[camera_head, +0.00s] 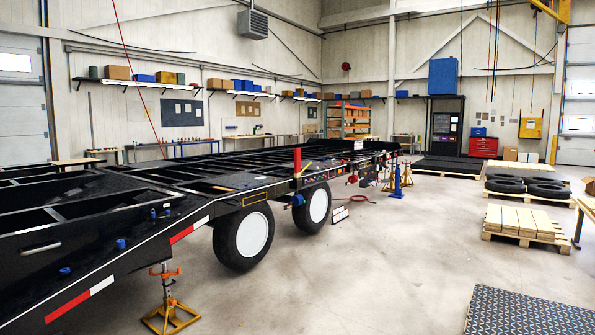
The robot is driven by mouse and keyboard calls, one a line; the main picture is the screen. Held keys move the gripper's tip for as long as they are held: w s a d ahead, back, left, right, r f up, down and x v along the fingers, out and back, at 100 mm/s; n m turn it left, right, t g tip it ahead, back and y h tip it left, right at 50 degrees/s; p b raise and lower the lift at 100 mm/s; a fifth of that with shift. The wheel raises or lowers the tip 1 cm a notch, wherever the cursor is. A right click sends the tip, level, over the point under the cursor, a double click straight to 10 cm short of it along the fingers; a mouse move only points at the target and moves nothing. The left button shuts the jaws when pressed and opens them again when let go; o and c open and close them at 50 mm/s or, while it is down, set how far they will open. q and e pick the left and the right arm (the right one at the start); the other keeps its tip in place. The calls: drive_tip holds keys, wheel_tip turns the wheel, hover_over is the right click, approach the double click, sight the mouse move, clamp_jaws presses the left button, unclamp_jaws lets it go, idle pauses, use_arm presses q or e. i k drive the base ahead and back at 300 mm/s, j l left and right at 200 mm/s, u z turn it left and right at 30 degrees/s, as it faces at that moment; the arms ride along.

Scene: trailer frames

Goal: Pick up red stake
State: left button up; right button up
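A red stake (297,160) stands upright at the near side edge of the black trailer frame (228,181), above and between the two wheels. Its lower end meets the frame beside a small yellow piece (306,168); how it is seated is too small to tell. No gripper touches it. Neither my left nor my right gripper is in view.
A yellow jack stand (171,312) supports the frame at the front left. Open concrete floor (350,270) lies right of the wheels (243,238). Pallets with planks (523,222) and tires (527,186) stand at right.

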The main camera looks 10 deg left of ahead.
sight(298, 151)
drive_tip(key=i+j+u, duration=0.2)
drive_tip(key=i, duration=0.15)
drive_tip(key=i+u, duration=0.2)
drive_tip(key=i, duration=0.2)
drive_tip(key=i+j, duration=0.1)
drive_tip(key=i, duration=0.45)
drive_tip(key=i+j+z, duration=0.1)
drive_tip(key=i, duration=0.4)
drive_tip(key=i+j, duration=0.15)
drive_tip(key=i, duration=0.4)
drive_tip(key=i+l+z, duration=0.35)
drive_tip(key=i, duration=0.3)
drive_tip(key=i+z, duration=0.35)
drive_tip(key=i, duration=0.25)
drive_tip(key=i+j+z, duration=0.1)
drive_tip(key=i+z, duration=0.25)
drive_tip(key=i, duration=0.35)
drive_tip(key=i+j+u, duration=0.1)
drive_tip(key=i+u, duration=0.15)
drive_tip(key=i, duration=0.3)
drive_tip(key=i+u, duration=0.25)
drive_tip(key=i, duration=0.3)
drive_tip(key=i+l+u, duration=0.25)
drive_tip(key=i, duration=0.3)
drive_tip(key=i+l+u, duration=0.25)
drive_tip(key=i, duration=0.3)
drive_tip(key=j, duration=0.1)
